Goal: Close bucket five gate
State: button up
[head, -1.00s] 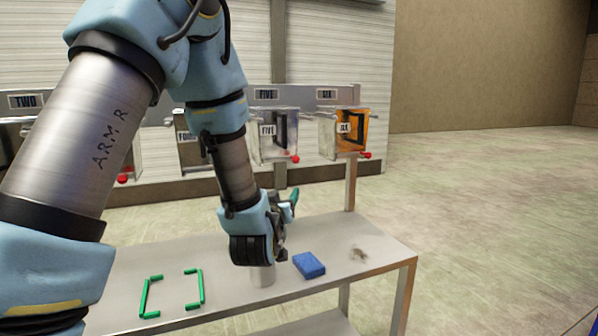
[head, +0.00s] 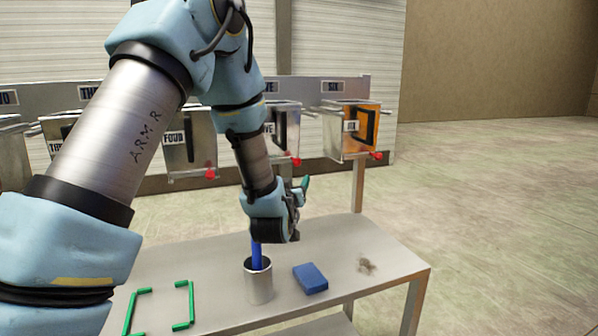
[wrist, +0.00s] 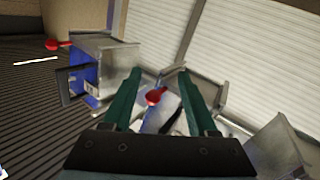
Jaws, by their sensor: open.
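Bucket five (head: 284,128) is a metal box on the rack in the head view, partly hidden behind my arm. A red knob (head: 296,161) shows at its lower front. My gripper (head: 301,188) is over the table, in front of and below the buckets. In the wrist view its two green fingers (wrist: 160,92) are spread apart with nothing held. A red handle (wrist: 155,96) shows between them, apparently beyond the fingertips, on what seems to be bucket five. I cannot tell whether its gate is open or shut.
Bucket six (head: 352,128), with an orange front and red knob, hangs to the right; bucket four (head: 188,145) is to the left. The table (head: 390,262) below holds a metal cup (head: 259,288) with a blue item, a blue block (head: 311,278) and green corner pieces (head: 183,324).

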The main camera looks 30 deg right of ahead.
jog(key=shift+p+x, duration=0.8)
jog(key=shift+x, duration=1.9)
grip_shut()
jog(key=c, duration=0.9)
grip_release()
jog(key=o, duration=0.9)
